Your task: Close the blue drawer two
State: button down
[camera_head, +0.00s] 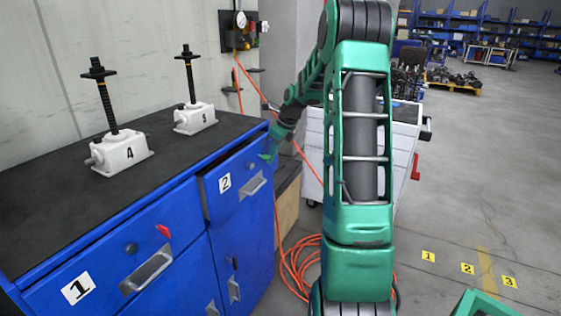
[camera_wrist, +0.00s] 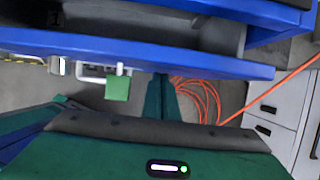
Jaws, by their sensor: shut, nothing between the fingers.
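The blue drawer two (camera_head: 238,182), with its white "2" label and metal handle, stands partly pulled out of the blue cabinet. The wrist view looks into its grey inside behind the blue front edge (camera_wrist: 215,63). My gripper (camera_head: 268,157) is at the upper right part of the drawer front, on its outer side. In the wrist view my gripper (camera_wrist: 160,82) is shut and empty, its tips right at the front edge. I cannot tell whether they touch it.
Drawer one (camera_head: 135,255) is to the left. Two white screw jacks (camera_head: 120,151) (camera_head: 195,117) stand on the dark cabinet top (camera_head: 50,205). An orange hose (camera_head: 300,265) lies on the floor. A white tool cabinet (camera_head: 405,140) stands behind my arm. Floor to the right is open.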

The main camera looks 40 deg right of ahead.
jog(key=shift+w+a, duration=0.25)
jog(key=shift+w, duration=0.5)
jog(key=shift+w+a, duration=0.25)
jog(key=shift+w, duration=0.45)
jog(key=shift+w+a+r, duration=0.15)
jog(key=shift+w, duration=0.15)
jog(key=shift+w+a, duration=0.1)
jog(key=shift+s, duration=0.3)
send_near(266, 148)
jog(key=s+f, duration=0.1)
jog(key=s+d+f, duration=0.1)
jog(key=s, duration=0.1)
jog(key=shift+f, duration=0.2)
